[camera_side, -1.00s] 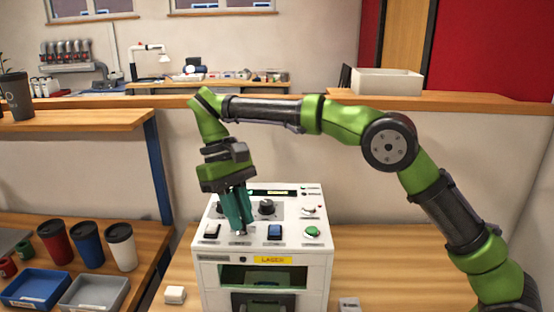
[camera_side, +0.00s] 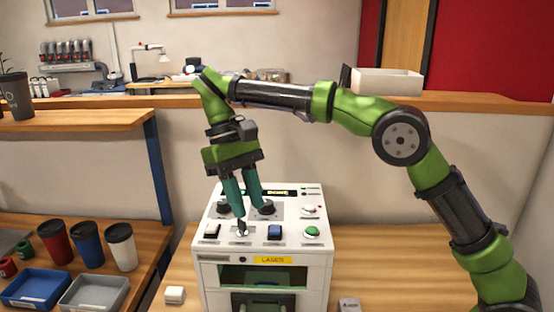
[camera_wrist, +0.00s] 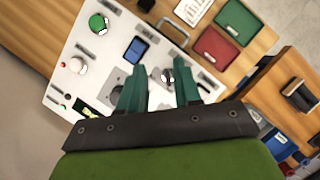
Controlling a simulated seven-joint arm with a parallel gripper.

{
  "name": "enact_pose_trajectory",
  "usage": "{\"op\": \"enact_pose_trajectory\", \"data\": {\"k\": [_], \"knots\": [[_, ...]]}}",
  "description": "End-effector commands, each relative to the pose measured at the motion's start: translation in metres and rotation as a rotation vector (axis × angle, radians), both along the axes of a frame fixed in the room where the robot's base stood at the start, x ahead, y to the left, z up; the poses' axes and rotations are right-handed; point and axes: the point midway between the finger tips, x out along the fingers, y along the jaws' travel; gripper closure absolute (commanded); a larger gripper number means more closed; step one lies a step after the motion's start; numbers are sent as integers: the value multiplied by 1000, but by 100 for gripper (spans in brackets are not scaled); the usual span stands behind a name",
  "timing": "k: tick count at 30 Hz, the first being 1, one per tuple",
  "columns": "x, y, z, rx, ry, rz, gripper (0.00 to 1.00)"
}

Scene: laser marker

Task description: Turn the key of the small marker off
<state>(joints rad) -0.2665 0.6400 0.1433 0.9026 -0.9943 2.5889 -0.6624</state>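The small marker is a white box (camera_side: 318,262) with a sloped control panel and a yellow LASER label. Its small metallic key (camera_side: 242,227) stands in the front row, between a black rocker switch and a blue one. The key also shows in the wrist view (camera_wrist: 167,76), between the lines of the two fingers. My gripper (camera_side: 252,211) is open, its teal fingers apart and empty, just above and behind the key in the side view. Its fingertips also show in the wrist view (camera_wrist: 160,68). The key's exact angle is too small to tell.
The panel also has a black rocker (camera_side: 212,231), a blue rocker (camera_side: 274,232), a green button (camera_side: 312,231) and dark knobs (camera_side: 223,207) near the fingers. A white block (camera_side: 175,295) lies left of the box. Cups and trays stand at the left.

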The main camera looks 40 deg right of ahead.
Motion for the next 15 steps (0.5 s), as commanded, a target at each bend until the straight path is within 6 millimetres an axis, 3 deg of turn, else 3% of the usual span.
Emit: {"op": "enact_pose_trajectory", "data": {"k": [15], "knots": [[-77,-32,8,1,-3,-4,67]]}}
